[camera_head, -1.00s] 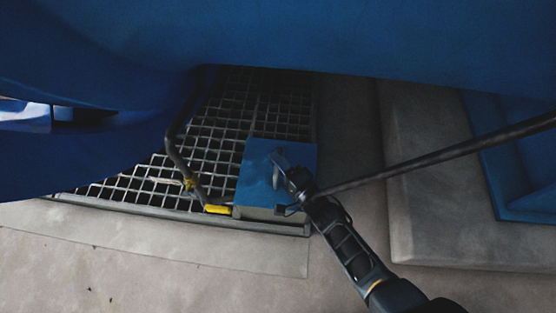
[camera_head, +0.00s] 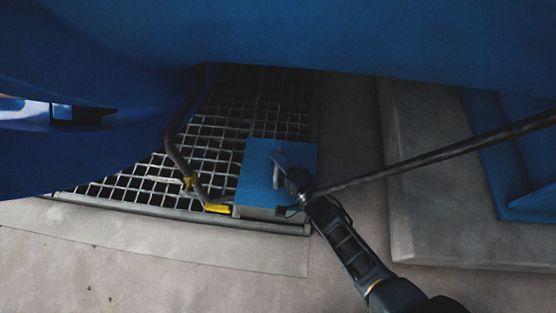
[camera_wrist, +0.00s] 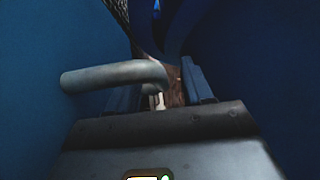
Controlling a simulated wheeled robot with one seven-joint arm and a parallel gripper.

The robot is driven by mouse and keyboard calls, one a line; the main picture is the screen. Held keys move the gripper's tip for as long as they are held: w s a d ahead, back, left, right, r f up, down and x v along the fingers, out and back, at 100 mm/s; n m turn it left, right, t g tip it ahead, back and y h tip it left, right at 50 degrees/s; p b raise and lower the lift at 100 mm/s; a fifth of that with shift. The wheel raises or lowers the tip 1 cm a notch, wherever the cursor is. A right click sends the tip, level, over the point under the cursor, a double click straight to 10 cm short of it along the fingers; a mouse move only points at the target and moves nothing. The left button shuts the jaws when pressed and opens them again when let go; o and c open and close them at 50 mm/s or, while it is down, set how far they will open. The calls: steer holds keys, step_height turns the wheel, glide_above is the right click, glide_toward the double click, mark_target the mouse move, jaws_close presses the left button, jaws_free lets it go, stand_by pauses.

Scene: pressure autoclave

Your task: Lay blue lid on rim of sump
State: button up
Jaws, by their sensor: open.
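The blue lid (camera_head: 258,165) lies flat, as far as I can tell, on top of the grey sump (camera_head: 262,213), whose front wall shows just below the lid's near edge. The contact along the rim is too small to check on all sides. A grey bent handle (camera_head: 277,178) stands on the lid; it also shows in the wrist view (camera_wrist: 115,76). My gripper (camera_head: 284,166) is open at the handle, over the lid's right part. In the wrist view my gripper (camera_wrist: 162,96) has its fingers apart, with the handle's bent end close to them. Whether they touch is unclear.
A metal grating (camera_head: 200,140) surrounds the sump on the left and behind. A dark pipe (camera_head: 180,155) with yellow parts (camera_head: 218,208) runs down close to the lid's left side. A large blue body (camera_head: 330,40) hangs overhead. A grey plinth (camera_head: 420,200) is at right.

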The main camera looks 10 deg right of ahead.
steer(key=p+v, duration=0.3)
steer(key=v, duration=0.4)
steer(key=shift+s+d+r, duration=0.1)
steer(key=shift+s, duration=0.1)
stand_by(0.4)
